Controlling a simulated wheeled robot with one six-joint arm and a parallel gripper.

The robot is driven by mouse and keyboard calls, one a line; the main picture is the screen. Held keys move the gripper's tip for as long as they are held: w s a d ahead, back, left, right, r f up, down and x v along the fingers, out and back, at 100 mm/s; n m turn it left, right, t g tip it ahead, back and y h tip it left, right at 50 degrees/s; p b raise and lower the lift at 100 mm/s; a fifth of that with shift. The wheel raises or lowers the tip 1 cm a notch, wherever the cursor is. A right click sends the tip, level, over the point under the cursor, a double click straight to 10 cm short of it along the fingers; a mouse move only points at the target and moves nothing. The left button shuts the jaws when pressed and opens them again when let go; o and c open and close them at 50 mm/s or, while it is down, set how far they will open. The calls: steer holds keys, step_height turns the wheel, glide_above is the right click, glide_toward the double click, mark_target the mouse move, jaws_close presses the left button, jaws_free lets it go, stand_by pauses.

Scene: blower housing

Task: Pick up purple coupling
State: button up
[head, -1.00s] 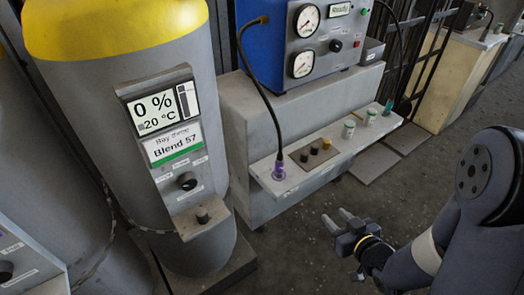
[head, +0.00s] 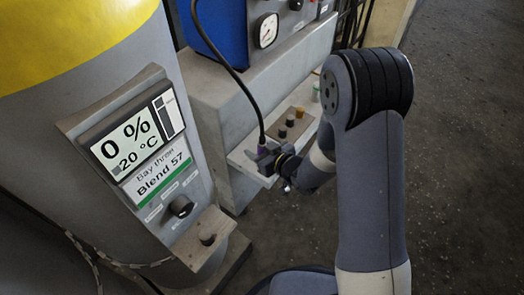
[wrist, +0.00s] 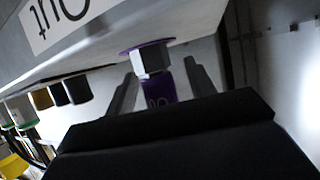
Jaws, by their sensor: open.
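The purple coupling (wrist: 160,92) shows in the wrist view just below a pale metal hex collar (wrist: 152,60) with a purple flange against the ledge (wrist: 95,55). My gripper (wrist: 161,76) is open, with one finger on each side of the coupling. Gaps show between the fingers and the coupling; the dark gripper body hides its lower end. In the head view my gripper (head: 266,158) is at the ledge's front edge, where the black hose (head: 247,90) comes down. There it mostly hides the coupling.
Dark and yellow caps (head: 290,121) stand on the ledge close to my gripper. A grey tank with a display panel (head: 135,145) stands at the left, with a small shelf (head: 207,238) jutting out. The floor at the right is clear.

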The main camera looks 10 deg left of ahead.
steer(key=shift+w+a+f, duration=0.1)
steer(key=shift+w+a, duration=0.1)
steer(key=shift+c, duration=0.3)
jaws_close()
